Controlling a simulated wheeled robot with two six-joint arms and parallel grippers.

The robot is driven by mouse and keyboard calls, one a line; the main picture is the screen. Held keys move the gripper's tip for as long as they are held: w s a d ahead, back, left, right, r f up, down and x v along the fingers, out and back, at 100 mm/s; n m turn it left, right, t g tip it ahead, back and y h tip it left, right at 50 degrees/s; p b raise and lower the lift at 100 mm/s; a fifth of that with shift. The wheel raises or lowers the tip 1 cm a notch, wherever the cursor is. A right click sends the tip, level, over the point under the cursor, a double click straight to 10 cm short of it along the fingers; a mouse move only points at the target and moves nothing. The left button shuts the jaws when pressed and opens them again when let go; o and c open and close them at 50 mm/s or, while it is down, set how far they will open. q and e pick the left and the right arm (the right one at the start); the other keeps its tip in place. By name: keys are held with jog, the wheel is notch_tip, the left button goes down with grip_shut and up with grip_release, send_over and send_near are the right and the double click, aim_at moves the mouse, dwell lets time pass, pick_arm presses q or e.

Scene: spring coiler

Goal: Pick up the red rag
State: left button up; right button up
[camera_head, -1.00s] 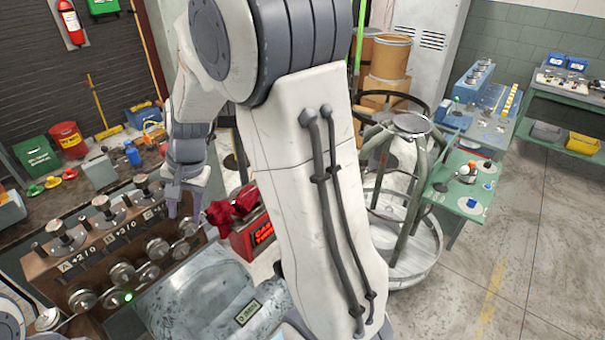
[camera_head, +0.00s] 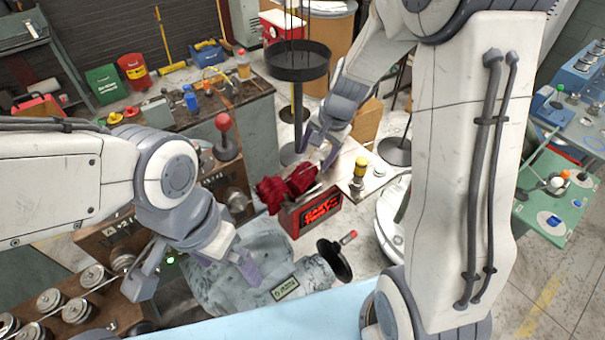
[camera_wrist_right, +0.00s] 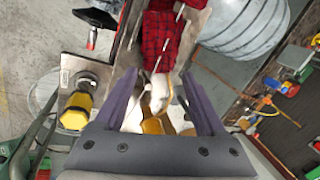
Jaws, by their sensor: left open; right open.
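The red rag (camera_head: 285,188) lies bunched over a red box (camera_head: 312,212) with a lettered front. In the right wrist view the rag (camera_wrist_right: 160,38) shows a dark check pattern, just beyond the fingertips. My right gripper (camera_head: 318,150) is open above and slightly right of the rag, pointing down; its two fingers (camera_wrist_right: 160,88) appear apart with no rag between them. My left gripper (camera_head: 195,280) is open and empty, lower left of the rag, over the grey machine body.
A yellow-topped item (camera_head: 360,168) stands right of the red box. A black round tray on a stand (camera_head: 297,62) is behind my right gripper. A red-knobbed lever (camera_head: 224,124) stands left of the rag. A black disc (camera_head: 334,260) is in front of the box.

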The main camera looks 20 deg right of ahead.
aim_at(311, 165)
jog(key=x, duration=0.5)
jog(key=shift+s+a+p, duration=0.1)
jog(key=shift+s+p, duration=0.1)
jog(key=shift+p, duration=0.1)
jog(key=c, duration=1)
jog(key=shift+r, duration=0.15)
